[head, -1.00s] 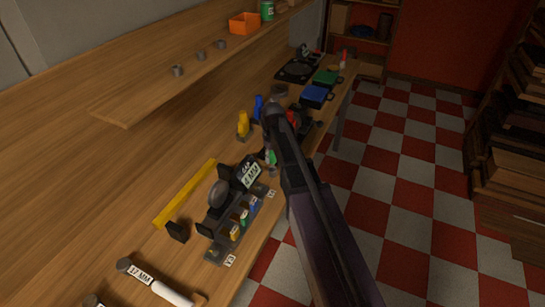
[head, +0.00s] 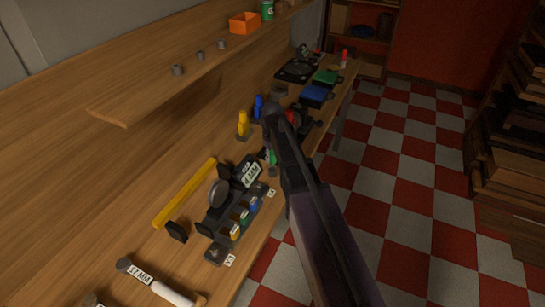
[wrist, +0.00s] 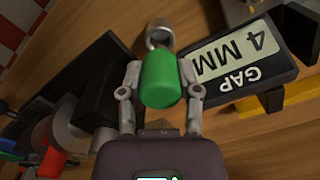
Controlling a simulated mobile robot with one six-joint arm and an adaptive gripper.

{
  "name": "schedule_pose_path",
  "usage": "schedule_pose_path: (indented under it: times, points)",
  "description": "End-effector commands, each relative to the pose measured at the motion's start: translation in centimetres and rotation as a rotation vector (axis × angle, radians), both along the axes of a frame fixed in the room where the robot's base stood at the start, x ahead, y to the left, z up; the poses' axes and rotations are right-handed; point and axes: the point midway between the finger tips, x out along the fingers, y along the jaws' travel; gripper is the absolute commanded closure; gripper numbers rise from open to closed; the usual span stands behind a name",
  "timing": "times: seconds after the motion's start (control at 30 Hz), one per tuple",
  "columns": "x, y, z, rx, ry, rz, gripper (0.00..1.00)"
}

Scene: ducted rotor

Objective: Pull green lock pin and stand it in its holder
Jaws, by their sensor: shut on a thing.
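The green lock pin (wrist: 161,82) is between the two fingers of my gripper (wrist: 160,72) in the wrist view, and they are shut on it. Its green head fills the gap and hides most of the rest of it. A grey hollow cylinder (wrist: 160,33) shows just beyond the pin; I cannot tell whether the pin's tip is in it. In the head view a bit of green (head: 272,157) shows beside my arm, which hides most of the gripper. The gap sign reading 4 MM (wrist: 240,62) stands close to the right of the pin; it is also in the head view (head: 248,172).
A dark fixture with a round disc (head: 218,193) and a row of small coloured parts (head: 244,217) stands near the gripper. A yellow pin (head: 243,123) and a blue pin (head: 258,106) stand farther back.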

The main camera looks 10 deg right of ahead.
Motion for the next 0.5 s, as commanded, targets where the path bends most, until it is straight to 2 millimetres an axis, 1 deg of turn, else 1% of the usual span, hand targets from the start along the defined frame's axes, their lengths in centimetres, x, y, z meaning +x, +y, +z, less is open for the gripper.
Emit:
schedule_pose_path:
  times: [0.5]
  points:
    - [0.0, 0.0, -0.91, 0.0, 0.0, 0.0, 1.0]
